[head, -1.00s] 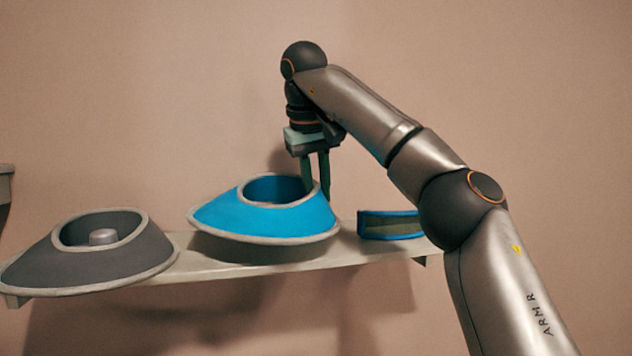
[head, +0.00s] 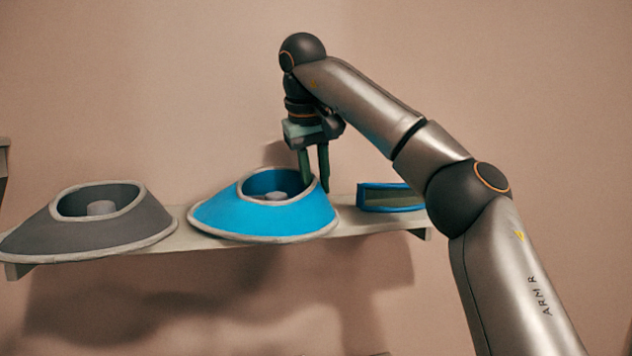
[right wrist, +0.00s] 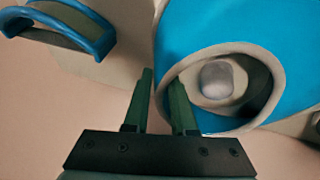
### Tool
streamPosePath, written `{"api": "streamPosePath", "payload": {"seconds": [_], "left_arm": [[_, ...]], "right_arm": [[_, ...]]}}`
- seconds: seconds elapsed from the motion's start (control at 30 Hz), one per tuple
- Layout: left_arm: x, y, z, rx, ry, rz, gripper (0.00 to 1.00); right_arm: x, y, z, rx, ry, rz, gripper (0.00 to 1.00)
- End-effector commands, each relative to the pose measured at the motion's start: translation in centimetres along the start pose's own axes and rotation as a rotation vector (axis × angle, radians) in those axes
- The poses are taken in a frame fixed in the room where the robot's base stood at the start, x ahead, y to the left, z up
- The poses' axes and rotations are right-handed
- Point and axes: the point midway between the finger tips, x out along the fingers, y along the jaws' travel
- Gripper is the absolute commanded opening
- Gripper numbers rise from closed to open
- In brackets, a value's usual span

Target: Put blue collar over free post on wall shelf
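The blue collar (head: 240,217) with a pale rim sits low on the wall shelf (head: 356,219). A grey post (head: 275,196) shows inside its opening, and also in the right wrist view (right wrist: 216,79), where the blue collar (right wrist: 210,30) surrounds it. My right gripper (head: 316,186) points down at the collar's right rim, one finger inside the opening and one outside. In the right wrist view its fingers (right wrist: 161,80) are apart, with a narrow gap beside the rim; it looks open. My left gripper is not in view.
A grey collar (head: 130,225) sits around another post (head: 101,208) at the shelf's left. A blue-edged band or pad (head: 392,197) lies on the shelf at the right, and also shows in the right wrist view (right wrist: 68,22). The wall is close behind.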

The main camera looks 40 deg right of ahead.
Motion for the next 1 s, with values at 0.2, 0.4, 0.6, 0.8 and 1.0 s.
{"api": "streamPosePath", "payload": {"seconds": [0.2, 0.4, 0.6, 0.8, 1.0], "left_arm": [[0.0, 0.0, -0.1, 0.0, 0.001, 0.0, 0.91], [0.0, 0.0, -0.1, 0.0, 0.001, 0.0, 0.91], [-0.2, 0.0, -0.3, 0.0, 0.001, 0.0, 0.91], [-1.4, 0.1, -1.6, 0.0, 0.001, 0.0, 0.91], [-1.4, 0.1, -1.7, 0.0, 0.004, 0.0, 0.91]], "right_arm": [[0.0, 0.0, 0.0, 0.0, 0.0, 0.0, 0.49], [0.0, 0.0, 0.0, 0.0, 0.0, 0.0, 0.56], [-0.6, 0.0, 0.0, 0.0, 0.0, 0.002, 0.56], [-4.2, 0.1, -0.2, 0.001, 0.003, 0.003, 0.56], [-7.7, 0.1, 0.0, 0.005, 0.005, 0.003, 0.56]]}}
